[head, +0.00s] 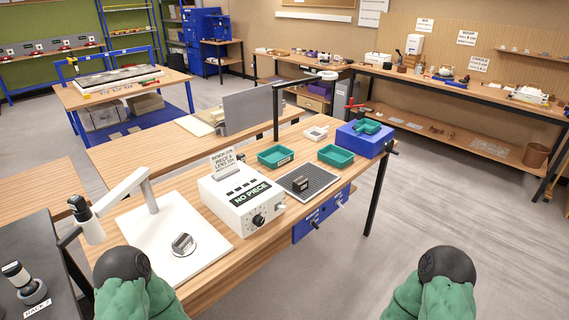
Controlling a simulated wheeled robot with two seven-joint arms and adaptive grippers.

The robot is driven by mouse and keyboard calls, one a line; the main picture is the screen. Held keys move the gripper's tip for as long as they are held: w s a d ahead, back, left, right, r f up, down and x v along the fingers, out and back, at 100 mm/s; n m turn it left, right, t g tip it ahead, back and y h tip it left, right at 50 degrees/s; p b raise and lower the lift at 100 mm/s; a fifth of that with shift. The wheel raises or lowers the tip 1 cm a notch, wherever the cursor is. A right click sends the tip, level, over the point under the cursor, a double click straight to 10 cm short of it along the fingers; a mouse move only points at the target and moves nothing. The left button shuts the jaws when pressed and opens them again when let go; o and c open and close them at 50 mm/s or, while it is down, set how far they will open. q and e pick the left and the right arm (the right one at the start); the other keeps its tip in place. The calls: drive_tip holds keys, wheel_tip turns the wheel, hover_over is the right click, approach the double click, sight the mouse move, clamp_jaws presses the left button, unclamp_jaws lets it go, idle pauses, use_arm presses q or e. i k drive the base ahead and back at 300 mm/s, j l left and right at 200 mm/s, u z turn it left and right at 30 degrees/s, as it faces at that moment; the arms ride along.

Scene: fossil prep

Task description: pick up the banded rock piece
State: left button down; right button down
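A small grey rock piece (183,243) with a lighter stripe lies on the white board (150,262) at the near left of the workbench. A second small dark piece (300,184) lies on the dark ridged mat (318,187) further right; its markings are too small to read well. I cannot tell for certain which one is the banded piece, though the one on the white board looks striped. Two green-sleeved parts of my arms with black rounded caps show at the bottom edge. Neither of my grippers is in view, and nothing in sight is held.
A white box instrument (238,203) reading "NO PIECE" stands between the two pieces. A white jointed arm (142,187) rises over the board. Teal trays (336,155) and a blue vise-like block (365,137) stand further back. Floor to the right is clear.

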sight(184, 241)
drive_tip(key=u, duration=0.35)
drive_tip(key=j+u, duration=0.2)
drive_tip(key=u, duration=0.25)
drive_tip(key=i+j+u, duration=0.1)
drive_tip(key=u, duration=0.35)
drive_tip(key=i+j+u, duration=0.15)
drive_tip(key=u, duration=0.3)
drive_tip(key=j, duration=0.1)
